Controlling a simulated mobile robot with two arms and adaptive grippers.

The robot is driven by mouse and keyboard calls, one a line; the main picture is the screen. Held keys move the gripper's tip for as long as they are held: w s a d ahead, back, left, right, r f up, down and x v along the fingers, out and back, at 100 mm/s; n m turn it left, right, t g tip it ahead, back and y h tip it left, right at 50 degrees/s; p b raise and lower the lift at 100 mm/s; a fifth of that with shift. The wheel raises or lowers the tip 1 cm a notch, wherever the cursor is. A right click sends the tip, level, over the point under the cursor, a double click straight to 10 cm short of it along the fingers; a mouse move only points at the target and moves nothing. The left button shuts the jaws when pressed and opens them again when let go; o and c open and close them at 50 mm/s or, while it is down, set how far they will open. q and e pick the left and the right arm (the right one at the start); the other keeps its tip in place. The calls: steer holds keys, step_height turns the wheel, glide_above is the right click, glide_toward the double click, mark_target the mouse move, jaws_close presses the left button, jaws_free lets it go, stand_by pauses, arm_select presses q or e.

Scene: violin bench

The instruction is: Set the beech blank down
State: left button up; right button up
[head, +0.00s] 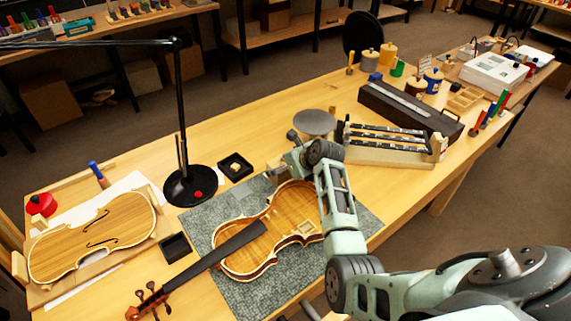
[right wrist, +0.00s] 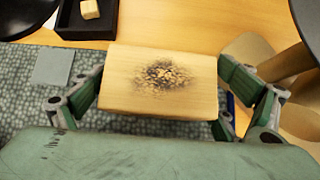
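The beech blank (right wrist: 158,82) is a pale wooden block with a dark speckled patch on its upper face. In the right wrist view it sits between the two fingers of my right gripper (right wrist: 160,98), which are shut on its left and right ends. In the head view my right gripper (head: 284,167) is over the far edge of the grey mat (head: 215,215), just beyond the violin body (head: 262,238). The arm hides most of the blank there. I cannot tell whether its underside touches anything. My left gripper is not in view.
A black tray (head: 235,166) with a small wooden block and the lamp base (head: 190,186) stand left of the gripper. A round grey disc on a stand (head: 314,122) stands just behind it. A violin plate (head: 92,240) lies at left; a rack (head: 385,145) stands at right.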

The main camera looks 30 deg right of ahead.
steer(key=shift+o, duration=0.4)
steer(key=shift+s+r, duration=0.1)
steer(key=shift+r, duration=0.15)
steer(key=v, duration=1.1)
steer(key=shift+s+r, duration=0.25)
steer(key=shift+d, duration=0.1)
